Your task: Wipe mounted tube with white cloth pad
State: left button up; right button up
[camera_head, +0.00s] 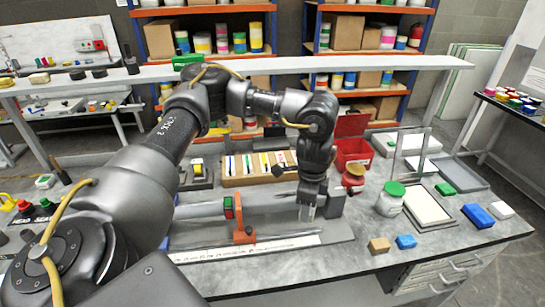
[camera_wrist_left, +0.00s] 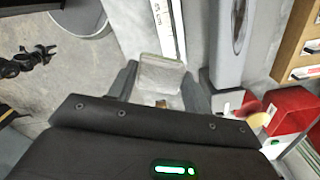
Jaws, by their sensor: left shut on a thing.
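In the left wrist view the tube (camera_wrist_left: 228,45) runs up on the right. My left gripper (camera_head: 308,208) is over the tube's right end region. In the wrist view its fingers (camera_wrist_left: 160,92) are shut on the white cloth pad (camera_wrist_left: 161,73), a pale square block. The pad appears left of the tube with a gap there; contact is unclear. My arm hides part of the tube's left side. My right gripper is not identifiable.
A white ruler strip (camera_head: 250,248) lies along the fixture's front edge. A wooden divided box (camera_head: 248,178) and red bin (camera_head: 352,152) stand behind. A green-lidded jar (camera_head: 391,200), white-topped tray (camera_head: 426,207) and small blocks (camera_head: 379,245) occupy the right. A shelf spans the back.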

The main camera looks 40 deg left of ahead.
pick_arm(q)
jog(key=w+a+r+m+p, duration=0.1)
jog(key=a+m+p, duration=0.2)
jog(key=a+m, duration=0.2)
jog(key=w+a+r+m+p, duration=0.1)
jog(key=a+r+m+p, duration=0.1)
jog(key=a+m, duration=0.3)
jog(key=a+p, duration=0.1)
jog(key=a, duration=0.2)
jog(key=shift+a+r+p, duration=0.3)
jog(key=shift+a+p, duration=0.05)
jog(key=shift+f, duration=0.1)
